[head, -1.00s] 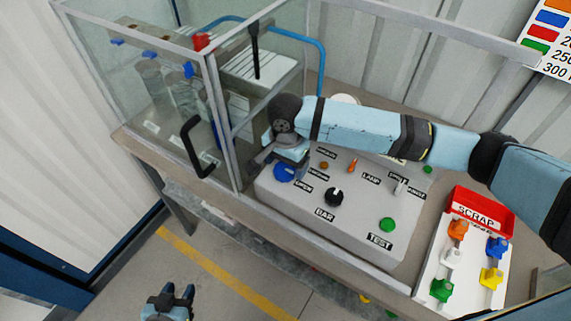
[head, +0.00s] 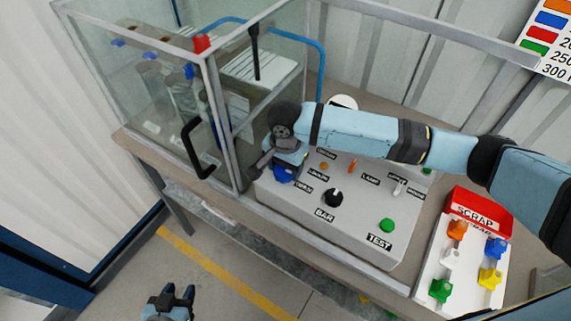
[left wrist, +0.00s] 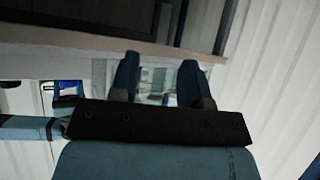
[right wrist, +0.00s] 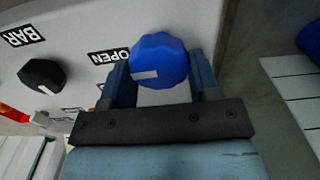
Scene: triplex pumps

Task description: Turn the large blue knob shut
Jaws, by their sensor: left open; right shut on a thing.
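The large blue knob (head: 283,175) is on the left end of the grey control panel (head: 300,196), partly hidden by my right gripper in the head view. In the right wrist view the knob (right wrist: 158,62) sits between the two fingers of my right gripper (right wrist: 160,76), which is shut on it. A white mark shows on the knob's face, pointing left toward the OPEN label (right wrist: 109,55). My left gripper (head: 178,294) is open and empty, low over the floor, away from the panel. Its fingers also show in the left wrist view (left wrist: 160,82).
A glass enclosure (head: 130,75) with a black handle (head: 193,148) stands left of the panel. The panel carries a black BAR knob (head: 334,197) and a green TEST button (head: 387,225).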

